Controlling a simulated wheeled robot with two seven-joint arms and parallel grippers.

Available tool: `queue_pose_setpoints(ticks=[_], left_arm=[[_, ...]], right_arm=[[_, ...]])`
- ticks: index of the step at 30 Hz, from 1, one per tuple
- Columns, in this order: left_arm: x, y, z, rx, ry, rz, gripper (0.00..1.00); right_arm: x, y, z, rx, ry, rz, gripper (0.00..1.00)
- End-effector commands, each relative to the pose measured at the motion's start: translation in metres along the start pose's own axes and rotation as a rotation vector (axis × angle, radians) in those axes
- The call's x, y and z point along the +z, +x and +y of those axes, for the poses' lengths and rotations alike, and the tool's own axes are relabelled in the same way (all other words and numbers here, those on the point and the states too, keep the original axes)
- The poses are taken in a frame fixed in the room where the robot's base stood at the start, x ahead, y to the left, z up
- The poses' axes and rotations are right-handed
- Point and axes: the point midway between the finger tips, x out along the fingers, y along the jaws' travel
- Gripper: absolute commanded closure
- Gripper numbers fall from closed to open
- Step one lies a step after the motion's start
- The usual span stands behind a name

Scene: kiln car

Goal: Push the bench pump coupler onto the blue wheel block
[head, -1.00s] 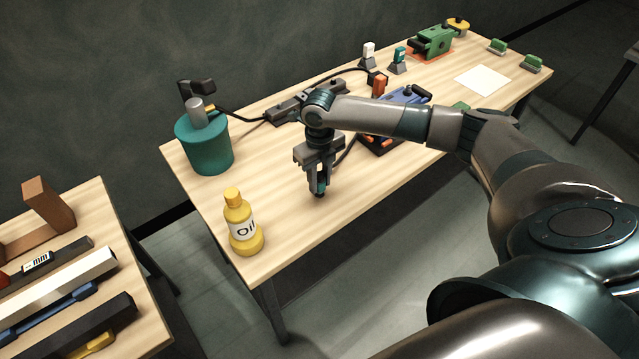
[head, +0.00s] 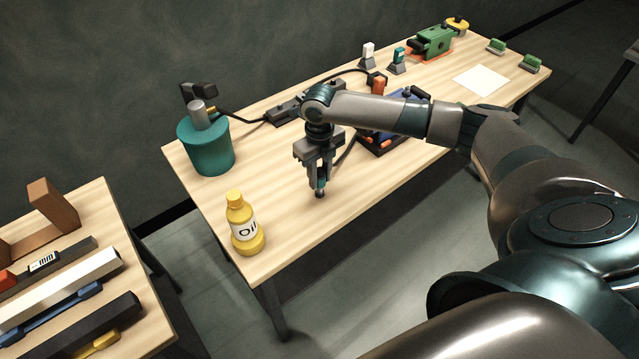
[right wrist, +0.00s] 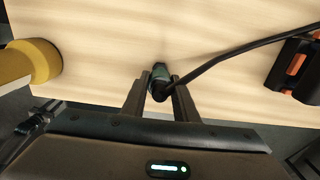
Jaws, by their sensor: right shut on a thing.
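My right gripper (head: 319,181) is shut on the pump coupler (head: 320,187), a small teal and black piece with a black hose. It holds the coupler upright, black tip down, over the bare front part of the bench; I cannot tell if the tip touches the wood. In the right wrist view the coupler (right wrist: 160,74) sits between the two fingers (right wrist: 158,92), and the hose runs off to the upper right. A blue block (head: 411,97) shows in a black tray behind my right forearm, which hides part of it. My left gripper is not in view.
A yellow oil bottle (head: 246,230) stands left of the gripper near the front edge. A teal pot (head: 207,147) stands at the back left. The black tray (head: 386,146) also holds orange parts. A green machine (head: 433,42) is farther right. Bare wood surrounds the gripper.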

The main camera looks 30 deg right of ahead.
Motion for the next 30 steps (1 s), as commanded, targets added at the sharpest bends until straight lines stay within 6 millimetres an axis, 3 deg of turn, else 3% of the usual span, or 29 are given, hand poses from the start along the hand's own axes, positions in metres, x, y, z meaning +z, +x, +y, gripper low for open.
queue_pose_setpoints(ticks=[11,30], left_arm=[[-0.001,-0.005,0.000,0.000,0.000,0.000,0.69],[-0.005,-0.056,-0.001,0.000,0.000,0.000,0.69]], right_arm=[[0.000,-0.005,0.000,0.000,0.000,0.000,1.00],[0.000,-0.058,0.000,0.000,0.000,0.000,1.00]])
